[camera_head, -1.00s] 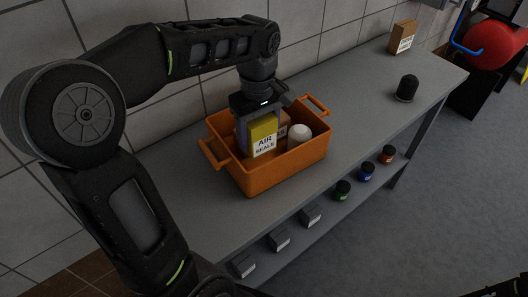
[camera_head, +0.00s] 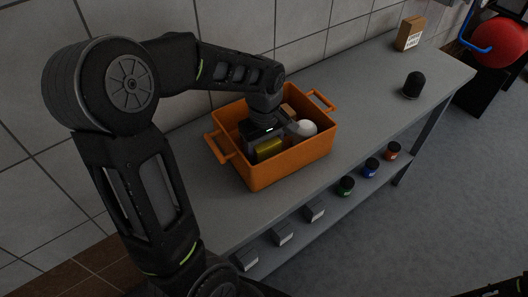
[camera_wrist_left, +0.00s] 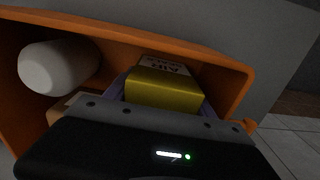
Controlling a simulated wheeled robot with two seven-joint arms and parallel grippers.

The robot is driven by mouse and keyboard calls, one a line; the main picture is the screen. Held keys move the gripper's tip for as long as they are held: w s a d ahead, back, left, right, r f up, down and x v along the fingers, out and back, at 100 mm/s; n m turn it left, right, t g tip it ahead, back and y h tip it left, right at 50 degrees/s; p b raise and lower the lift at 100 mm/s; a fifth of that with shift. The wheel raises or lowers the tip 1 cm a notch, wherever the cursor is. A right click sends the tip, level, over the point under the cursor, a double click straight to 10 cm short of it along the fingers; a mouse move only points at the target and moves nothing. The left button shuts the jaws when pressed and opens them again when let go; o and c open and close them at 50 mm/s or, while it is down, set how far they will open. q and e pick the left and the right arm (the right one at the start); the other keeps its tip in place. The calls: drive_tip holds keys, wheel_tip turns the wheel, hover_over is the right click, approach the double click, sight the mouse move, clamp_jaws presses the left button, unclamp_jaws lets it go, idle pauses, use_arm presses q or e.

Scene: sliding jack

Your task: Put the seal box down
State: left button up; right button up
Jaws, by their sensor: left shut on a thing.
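The yellow seal box (camera_head: 268,149) is down inside the orange crate (camera_head: 290,171), near its left side. My left gripper (camera_head: 262,138) reaches into the crate from above and is shut on the box. In the left wrist view the yellow box (camera_wrist_left: 165,92) shows between the purple-grey fingers, with a white label reading "AIR" on its far face. The crate wall (camera_wrist_left: 215,62) stands just beyond it. Whether the box touches the crate floor is hidden.
A white rounded thing (camera_head: 307,128) and a brown box (camera_head: 288,111) are also in the crate. A black domed thing (camera_head: 413,85) and a labelled carton (camera_head: 410,33) stand on the bench (camera_head: 365,85). Small jars and grey boxes sit on the lower shelf.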

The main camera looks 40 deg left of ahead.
use_arm(q)
drive_tip(key=shift+f, duration=0.2)
drive_tip(key=o, duration=1.5)
drive_tip(key=shift+r, duration=0.15)
wheel_tip(320, 180, up, 12)
drive_tip(key=shift+r+b, duration=0.1)
drive_tip(key=shift+b, duration=0.35)
